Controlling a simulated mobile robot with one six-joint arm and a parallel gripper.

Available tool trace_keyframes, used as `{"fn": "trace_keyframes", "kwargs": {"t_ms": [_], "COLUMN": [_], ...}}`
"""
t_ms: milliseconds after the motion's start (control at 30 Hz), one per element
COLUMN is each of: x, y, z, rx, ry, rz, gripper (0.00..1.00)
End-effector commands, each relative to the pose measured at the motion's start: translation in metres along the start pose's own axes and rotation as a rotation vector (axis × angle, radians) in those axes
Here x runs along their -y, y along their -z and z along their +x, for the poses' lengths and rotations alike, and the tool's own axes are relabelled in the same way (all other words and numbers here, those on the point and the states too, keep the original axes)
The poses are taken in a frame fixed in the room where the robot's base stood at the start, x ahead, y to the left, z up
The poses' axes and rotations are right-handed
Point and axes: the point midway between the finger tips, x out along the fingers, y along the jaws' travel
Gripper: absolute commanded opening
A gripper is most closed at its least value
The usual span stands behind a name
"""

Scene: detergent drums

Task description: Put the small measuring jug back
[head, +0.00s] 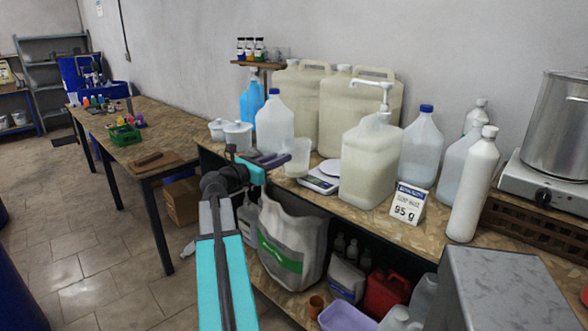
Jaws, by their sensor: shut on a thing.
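The small measuring jug (297,159) is a translucent, pale cup in the head view, near the front edge of the wooden bench. My gripper (280,159) is shut on the jug from its left side. Whether the jug's base touches the bench or hangs just above it, I cannot tell. A kitchen scale (319,183) with a white round pan stands just right of the jug. A large cloudy jerrycan with a white pump (370,160) stands right of the scale.
White lidded tubs (238,136) stand left of the jug, and a blue-capped bottle (274,125) behind it. Two big cream jerrycans (345,105) stand at the wall. A "95 g" sign (408,203) and a white bottle (472,190) stand farther right. A sack (290,245) sits below.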

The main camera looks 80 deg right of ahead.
Motion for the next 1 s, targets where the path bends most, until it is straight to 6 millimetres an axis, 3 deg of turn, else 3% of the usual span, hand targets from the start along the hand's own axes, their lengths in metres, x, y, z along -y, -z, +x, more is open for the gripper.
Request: {"fn": "trace_keyframes", "kwargs": {"t_ms": [367, 1000], "x": [-0.007, -0.057], "y": [-0.001, 0.005], "z": [0.007, 0.052], "rx": [0.001, 0.001], "ry": [0.001, 0.001], "rz": [0.0, -0.001], "gripper": [0.0, 0.0]}}
